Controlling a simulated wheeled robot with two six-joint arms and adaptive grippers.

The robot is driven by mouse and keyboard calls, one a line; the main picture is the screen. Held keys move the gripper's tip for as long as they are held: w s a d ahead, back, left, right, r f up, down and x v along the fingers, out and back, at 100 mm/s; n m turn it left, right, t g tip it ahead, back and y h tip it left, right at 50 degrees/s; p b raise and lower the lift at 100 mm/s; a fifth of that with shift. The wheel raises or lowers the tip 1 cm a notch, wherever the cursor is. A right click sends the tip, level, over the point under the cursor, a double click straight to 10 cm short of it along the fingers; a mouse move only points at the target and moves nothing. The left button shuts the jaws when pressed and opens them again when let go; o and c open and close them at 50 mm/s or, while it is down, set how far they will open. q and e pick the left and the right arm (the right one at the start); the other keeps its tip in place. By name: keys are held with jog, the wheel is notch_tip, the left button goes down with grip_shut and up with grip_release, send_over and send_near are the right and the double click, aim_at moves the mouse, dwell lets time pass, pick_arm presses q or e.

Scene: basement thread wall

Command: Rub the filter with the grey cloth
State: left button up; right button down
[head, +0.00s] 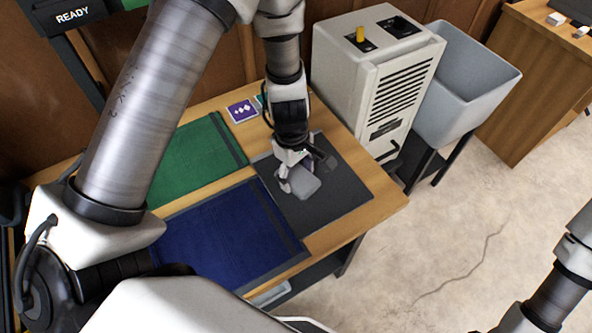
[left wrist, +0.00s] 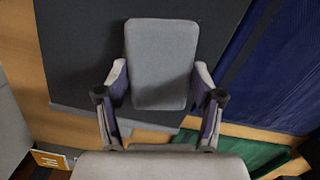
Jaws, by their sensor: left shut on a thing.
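A grey, rounded, pad-like piece, which looks like the grey cloth (head: 305,185), is held between the fingers of my left gripper (head: 298,174). In the left wrist view, the grey cloth (left wrist: 161,60) fills the gap between the two fingers of the left gripper (left wrist: 160,80), which is shut on it. It is over the dark grey mat (head: 345,185); I cannot tell whether it touches the mat. I cannot pick out the filter for sure. My right gripper is out of view.
A blue mat (head: 225,235) and a green mat (head: 195,155) lie on the wooden table (head: 385,205). A small purple card (head: 242,111) lies at the back. A white slatted machine (head: 385,85) and a grey bin (head: 465,85) stand beyond. The floor (head: 440,235) at right is clear.

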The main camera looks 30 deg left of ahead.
pick_arm(q)
jog(key=shift+f+b, duration=0.45)
jog(key=shift+f, duration=0.15)
jog(key=shift+w+r, duration=0.1)
